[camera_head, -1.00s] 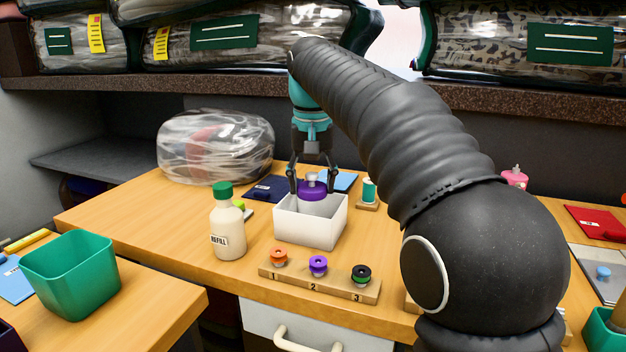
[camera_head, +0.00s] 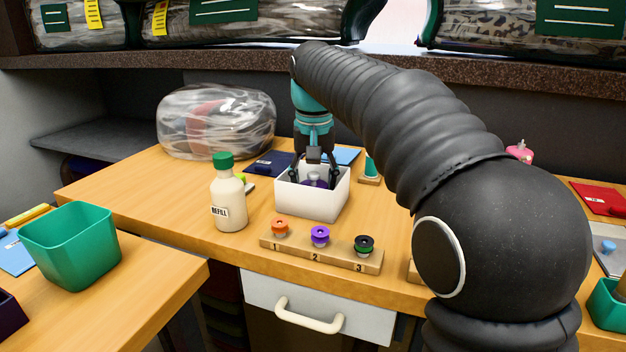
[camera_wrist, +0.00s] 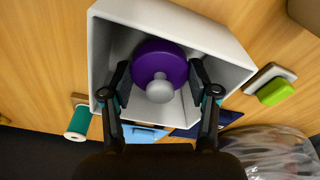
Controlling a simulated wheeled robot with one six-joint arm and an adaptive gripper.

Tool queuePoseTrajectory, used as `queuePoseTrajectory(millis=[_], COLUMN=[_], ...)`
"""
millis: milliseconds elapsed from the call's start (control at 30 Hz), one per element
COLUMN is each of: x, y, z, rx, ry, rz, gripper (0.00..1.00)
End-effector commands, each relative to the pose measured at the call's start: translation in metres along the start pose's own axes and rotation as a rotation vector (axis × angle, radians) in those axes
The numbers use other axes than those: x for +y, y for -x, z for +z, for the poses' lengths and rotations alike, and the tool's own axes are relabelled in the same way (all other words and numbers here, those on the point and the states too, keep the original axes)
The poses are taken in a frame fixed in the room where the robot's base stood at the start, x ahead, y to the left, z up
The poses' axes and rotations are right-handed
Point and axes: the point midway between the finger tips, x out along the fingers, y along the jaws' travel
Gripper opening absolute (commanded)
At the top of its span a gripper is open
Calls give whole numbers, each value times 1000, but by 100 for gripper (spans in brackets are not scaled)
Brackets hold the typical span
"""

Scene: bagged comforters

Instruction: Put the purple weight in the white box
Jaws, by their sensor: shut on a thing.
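The purple weight (camera_wrist: 160,62) has a round purple body and a grey knob. In the head view the weight (camera_head: 315,181) is low inside the white box (camera_head: 312,207), partly hidden by the front wall. In the wrist view the white box (camera_wrist: 228,45) surrounds the weight. My gripper (camera_wrist: 160,84) reaches down into the box and is shut on the weight, one finger on each side of the knob. In the head view my gripper (camera_head: 314,176) points down from above. Whether the weight touches the box floor cannot be told.
A wooden stand (camera_head: 320,256) with numbered orange, purple and black pieces lies in front of the box. A refill bottle (camera_head: 228,195) stands left. A green spool (camera_head: 371,170) is behind right. A wrapped bundle (camera_head: 216,122) sits at the back left.

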Motion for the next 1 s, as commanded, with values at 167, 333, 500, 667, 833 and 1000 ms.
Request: queuePoseTrajectory(millis=[167,333,500,667,833,1000], x=[0,0,0,0,0,1], y=[1,1,0,0,0,0], z=[0,0,0,0,0,0], rx=[1,1,1,0,0,0], ry=[0,0,-1,-1,-1,-1], rz=[0,0,0,0,0,0], gripper=[17,85,89,89,89,89])
